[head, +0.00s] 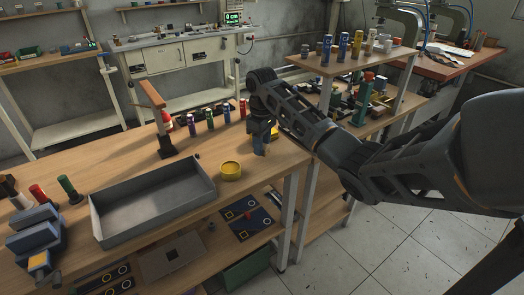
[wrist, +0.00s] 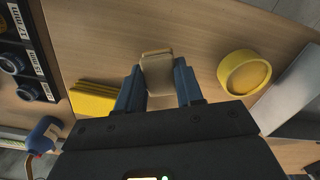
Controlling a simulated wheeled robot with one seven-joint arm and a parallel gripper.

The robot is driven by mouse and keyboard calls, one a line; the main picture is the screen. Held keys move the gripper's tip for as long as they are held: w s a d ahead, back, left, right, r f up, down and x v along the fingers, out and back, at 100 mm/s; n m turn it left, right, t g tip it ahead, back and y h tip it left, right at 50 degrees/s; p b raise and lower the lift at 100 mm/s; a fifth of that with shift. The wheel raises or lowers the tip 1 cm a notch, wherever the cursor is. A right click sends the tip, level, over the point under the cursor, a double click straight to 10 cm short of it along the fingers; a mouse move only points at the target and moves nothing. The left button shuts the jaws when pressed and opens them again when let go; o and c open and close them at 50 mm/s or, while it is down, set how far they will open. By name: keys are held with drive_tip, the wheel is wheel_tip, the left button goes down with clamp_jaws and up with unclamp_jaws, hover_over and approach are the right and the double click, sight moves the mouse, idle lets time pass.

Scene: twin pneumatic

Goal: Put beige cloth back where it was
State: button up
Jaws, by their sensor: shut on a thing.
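The beige cloth (wrist: 157,72), a small folded piece, is between the two blue fingers of my gripper (wrist: 158,80) in the wrist view. The gripper is shut on it, over the wooden bench top (wrist: 200,25). I cannot tell whether the cloth touches the wood. In the head view my gripper (head: 262,142) is at the right end of the bench, just right of a yellow round dish (head: 231,170). The cloth cannot be made out clearly there.
A yellow folded stack (wrist: 94,98) lies left of the gripper in the wrist view, beside a dark socket holder (wrist: 35,65). The yellow dish (wrist: 245,72) is to the right. A grey tray (head: 155,200) and several coloured cans (head: 210,118) stand on the bench.

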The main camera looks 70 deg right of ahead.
drive_tip(key=shift+f, duration=1.35)
drive_tip(key=shift+f, duration=0.1)
drive_tip(key=o, duration=1)
wheel_tip(320, 180, up, 12)
drive_tip(key=shift+r+p, duration=0.15)
drive_tip(key=shift+p, duration=0.8)
